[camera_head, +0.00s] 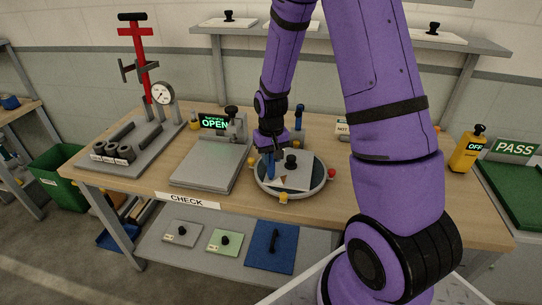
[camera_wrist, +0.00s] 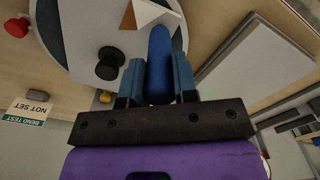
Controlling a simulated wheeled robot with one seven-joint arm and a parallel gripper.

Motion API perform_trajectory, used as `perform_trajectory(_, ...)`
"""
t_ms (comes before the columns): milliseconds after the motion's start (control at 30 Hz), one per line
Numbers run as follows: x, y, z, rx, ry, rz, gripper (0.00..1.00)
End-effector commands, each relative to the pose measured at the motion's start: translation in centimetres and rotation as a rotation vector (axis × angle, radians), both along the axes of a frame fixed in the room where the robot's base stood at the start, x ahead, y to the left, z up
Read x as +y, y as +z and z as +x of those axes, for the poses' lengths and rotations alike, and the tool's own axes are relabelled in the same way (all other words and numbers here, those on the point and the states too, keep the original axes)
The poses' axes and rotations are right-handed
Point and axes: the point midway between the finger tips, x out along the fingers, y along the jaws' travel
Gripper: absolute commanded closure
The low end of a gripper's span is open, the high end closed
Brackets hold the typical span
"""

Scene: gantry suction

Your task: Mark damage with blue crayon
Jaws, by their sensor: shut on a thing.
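My gripper (camera_head: 269,155) is shut on an upright blue crayon (camera_head: 271,172). In the wrist view the crayon (camera_wrist: 158,50) sits between the two blue fingers of my gripper (camera_wrist: 158,78). They are over the left part of a round grey turntable (camera_head: 262,186). A pale plate (camera_head: 300,178) with a black knob (camera_head: 291,161) lies on it. A brown triangular patch (camera_head: 284,178) shows on the plate near its front edge; it also shows in the wrist view (camera_wrist: 128,17), close to the crayon. I cannot tell whether the crayon's tip touches the plate. No blue mark is visible.
Left of the turntable is a flat grey fixture (camera_head: 208,165) with an "OPEN" display (camera_head: 214,123). A red-handled press (camera_head: 142,60) stands farther left. Coloured knobs, including a red one (camera_head: 332,173), ring the turntable. A yellow "OFF" device (camera_head: 467,151) and green tray (camera_head: 515,190) are right.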

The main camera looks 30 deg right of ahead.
Motion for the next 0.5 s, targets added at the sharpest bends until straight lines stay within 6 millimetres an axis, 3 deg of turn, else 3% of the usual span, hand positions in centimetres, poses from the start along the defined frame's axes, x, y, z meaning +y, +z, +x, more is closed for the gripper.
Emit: perform_trajectory(500,-0.58,-0.03,-0.58,0.001,-0.001,0.0,0.97)
